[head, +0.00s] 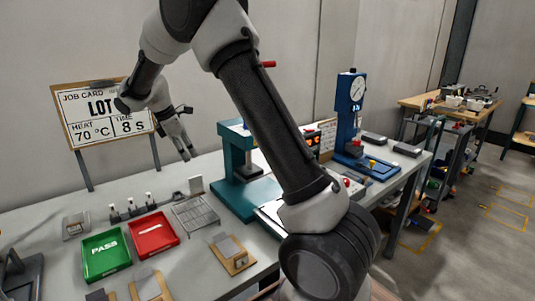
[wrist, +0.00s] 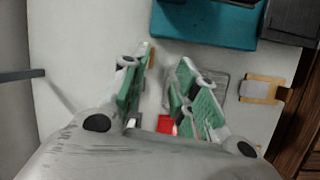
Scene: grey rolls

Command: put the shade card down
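My gripper (head: 187,148) hangs above the back of the bench, in front of the job card board, fingers pointing down. In the wrist view my gripper (wrist: 165,85) has its green-padded fingers apart, with bench top showing between them and nothing clearly held. I cannot tell for certain which thing is the shade card. A small pale upright plate (head: 196,185) stands on the bench behind the grey wire rack (head: 195,215). Grey flat pieces lie on wooden boards (head: 233,254) near the front edge.
A green PASS tray (head: 105,271) and a red tray (head: 153,247) lie side by side. Small stands (head: 131,208) are behind them. The teal press (head: 246,195) and the blue gauge stand (head: 350,115) rise to the right. The job card board (head: 70,85) stands at the back left.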

